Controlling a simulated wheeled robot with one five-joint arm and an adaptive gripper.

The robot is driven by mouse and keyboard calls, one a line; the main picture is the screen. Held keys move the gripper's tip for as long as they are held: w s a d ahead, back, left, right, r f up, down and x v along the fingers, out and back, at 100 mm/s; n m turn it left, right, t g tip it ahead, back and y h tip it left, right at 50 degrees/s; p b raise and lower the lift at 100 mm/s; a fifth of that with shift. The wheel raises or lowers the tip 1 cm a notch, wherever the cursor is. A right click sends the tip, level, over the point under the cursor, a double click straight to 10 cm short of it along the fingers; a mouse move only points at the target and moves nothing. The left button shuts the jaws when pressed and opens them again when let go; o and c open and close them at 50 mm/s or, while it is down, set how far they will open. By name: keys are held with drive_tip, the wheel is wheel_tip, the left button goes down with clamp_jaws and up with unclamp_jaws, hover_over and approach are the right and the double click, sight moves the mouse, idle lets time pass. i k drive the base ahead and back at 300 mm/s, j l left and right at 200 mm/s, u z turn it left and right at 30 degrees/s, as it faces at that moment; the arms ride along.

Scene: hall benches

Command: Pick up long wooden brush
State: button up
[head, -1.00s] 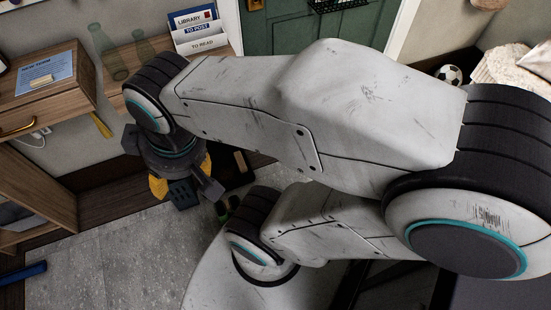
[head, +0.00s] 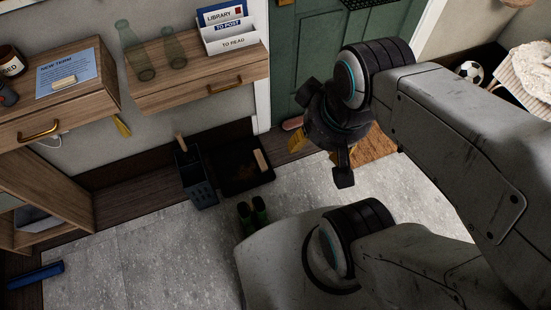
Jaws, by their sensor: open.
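No long wooden brush can be made out for certain. A wooden handle (head: 180,143) sticks up from a dark slotted holder (head: 204,194) on the floor by the wall. A light wooden piece (head: 262,160) lies at the right side of a black tray (head: 232,185) beside the holder. Either may belong to the brush; I cannot tell. My gripper (head: 319,158) is open, its yellow-padded fingers apart with nothing seen between them. It hangs in front of the green door, to the right of the tray in the picture.
Wooden wall drawers (head: 205,90) overhang the floor, carrying bottles and a letter rack (head: 235,38). Small dark green boots (head: 252,213) stand near my base. A brown mat (head: 375,148) lies by the door (head: 315,35). A blue object (head: 35,276) lies far left. Grey floor between is clear.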

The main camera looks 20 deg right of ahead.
sight(261, 161)
drive_tip(key=k+l, duration=0.1)
drive_tip(key=k, duration=0.3)
drive_tip(key=k+l, duration=0.1)
drive_tip(key=k, duration=0.35)
